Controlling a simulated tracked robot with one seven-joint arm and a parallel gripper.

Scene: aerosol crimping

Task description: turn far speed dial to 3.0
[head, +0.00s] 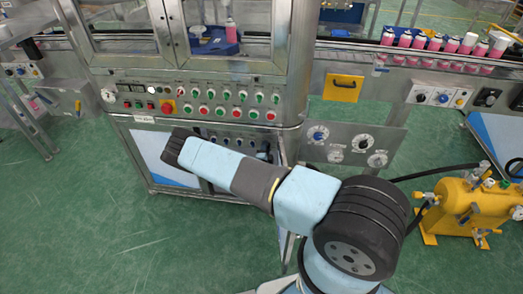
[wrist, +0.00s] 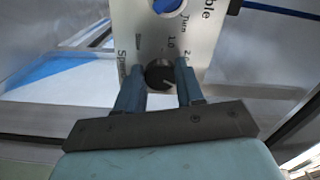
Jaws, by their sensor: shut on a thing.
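In the wrist view, a small round black dial (wrist: 160,75) sits on a white label plate (wrist: 205,45). The plate carries partly visible print that looks like "Turn", "Table", "Speed", "1.0" and a cut-off "2". My gripper (wrist: 160,69) has one blue-grey finger on each side of the dial and is shut on it. A faint light mark shows low on the dial's face; its exact setting is too small to read. In the head view, my fingers and the held dial are not discernible; I cannot tell which panel there carries it.
In the wrist view, a blue knob (wrist: 167,5) sits above the dial on the same plate. In the head view, a machine cabinet has a row of buttons (head: 220,110); a dial plate (head: 345,140) is right of it. A yellow tank (head: 470,205) stands at right. Green floor is open at left.

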